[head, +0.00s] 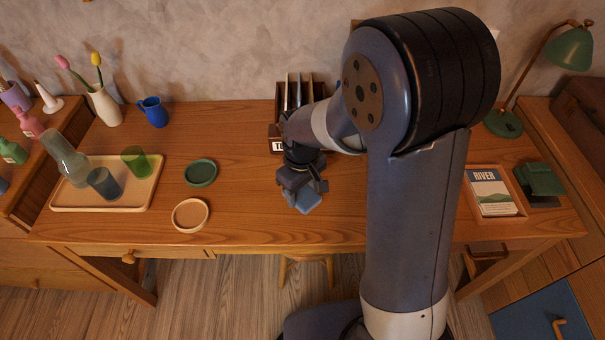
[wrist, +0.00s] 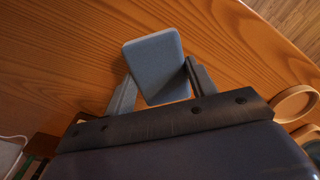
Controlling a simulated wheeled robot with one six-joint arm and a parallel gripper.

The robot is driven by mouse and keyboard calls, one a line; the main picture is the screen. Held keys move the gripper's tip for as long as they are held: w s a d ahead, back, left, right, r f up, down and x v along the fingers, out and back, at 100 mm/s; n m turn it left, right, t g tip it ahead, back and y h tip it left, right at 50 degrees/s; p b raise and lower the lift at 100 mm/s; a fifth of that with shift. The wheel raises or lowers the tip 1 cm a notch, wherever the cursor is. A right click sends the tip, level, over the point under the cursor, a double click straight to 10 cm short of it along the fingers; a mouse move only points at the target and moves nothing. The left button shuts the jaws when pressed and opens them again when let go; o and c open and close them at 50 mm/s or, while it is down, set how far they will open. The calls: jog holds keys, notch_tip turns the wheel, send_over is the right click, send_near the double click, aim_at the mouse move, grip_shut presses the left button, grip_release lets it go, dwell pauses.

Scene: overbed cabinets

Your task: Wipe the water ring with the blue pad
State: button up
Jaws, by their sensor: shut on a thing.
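The blue pad (head: 310,201) is a small block near the front middle of the wooden desk (head: 245,225). My gripper (head: 303,188) is shut on it, pointing down. In the wrist view the pad (wrist: 154,62) sits between the two fingers of my gripper (wrist: 158,82), with its broad face showing. A dark shadow lies beside the pad on the wood. I cannot tell whether the pad touches the desk. I cannot make out a water ring in either view; my arm hides part of the desk.
A round tan coaster (head: 190,214) and a green coaster (head: 201,173) lie left of my gripper. A tray (head: 140,199) with glassware stands farther left. A desk organizer (head: 281,92) is behind, a book box (head: 518,211) and green lamp (head: 503,123) right.

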jog(key=shift+r+p, duration=1.65)
jog(key=shift+r, duration=0.8)
jog(key=shift+f, duration=0.1)
